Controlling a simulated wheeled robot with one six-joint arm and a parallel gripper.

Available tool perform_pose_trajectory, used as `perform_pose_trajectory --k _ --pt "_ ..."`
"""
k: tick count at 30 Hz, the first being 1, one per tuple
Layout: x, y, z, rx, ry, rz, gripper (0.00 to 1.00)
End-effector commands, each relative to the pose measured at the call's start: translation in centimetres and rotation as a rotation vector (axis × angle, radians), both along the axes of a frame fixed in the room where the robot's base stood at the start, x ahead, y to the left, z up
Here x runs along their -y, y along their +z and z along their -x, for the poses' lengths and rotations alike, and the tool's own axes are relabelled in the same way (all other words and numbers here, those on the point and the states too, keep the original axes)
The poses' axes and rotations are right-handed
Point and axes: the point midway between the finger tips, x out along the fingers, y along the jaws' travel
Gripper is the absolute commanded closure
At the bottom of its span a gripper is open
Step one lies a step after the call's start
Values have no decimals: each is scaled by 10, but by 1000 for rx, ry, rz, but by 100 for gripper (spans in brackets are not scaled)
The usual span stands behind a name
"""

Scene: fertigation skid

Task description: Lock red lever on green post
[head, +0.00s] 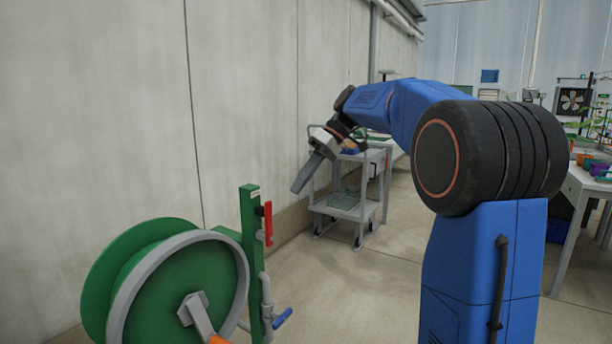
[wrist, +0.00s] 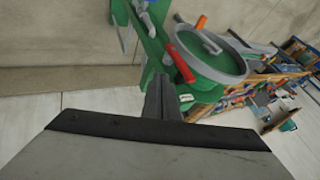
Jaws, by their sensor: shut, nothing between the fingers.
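The green post (head: 251,240) stands upright beside the hose reel in the head view. The red lever (head: 267,223) is on the post's right side near its top, with its handle about upright, along the post. In the wrist view the red lever (wrist: 181,64) lies slantwise beside the green post (wrist: 150,42), just past the fingertips. My gripper (head: 300,186) is shut and empty, pointing down and left, above and right of the lever in the head view. Its shut fingers (wrist: 160,88) show in the wrist view. I see no contact with the lever.
A blue lever (head: 282,318) sits lower on the pipework beside the post. The green hose reel (head: 190,280) with its grey rim stands left of the post. A grey cart (head: 350,205) stands behind my gripper. The wall runs along the left; floor right of the post is clear.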

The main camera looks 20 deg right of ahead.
Motion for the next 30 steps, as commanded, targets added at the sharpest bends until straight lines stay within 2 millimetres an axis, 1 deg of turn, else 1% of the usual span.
perform_pose_trajectory --k 1,8,12,18,30 --pt "-6 -8 0 -1 2 -1 100" --pt "-31 -39 -1 -1 2 -1 100" --pt "-46 -37 12 2 1 0 100" --pt "-59 -38 21 0 1 -1 100" --pt "-61 -38 22 0 0 0 100"
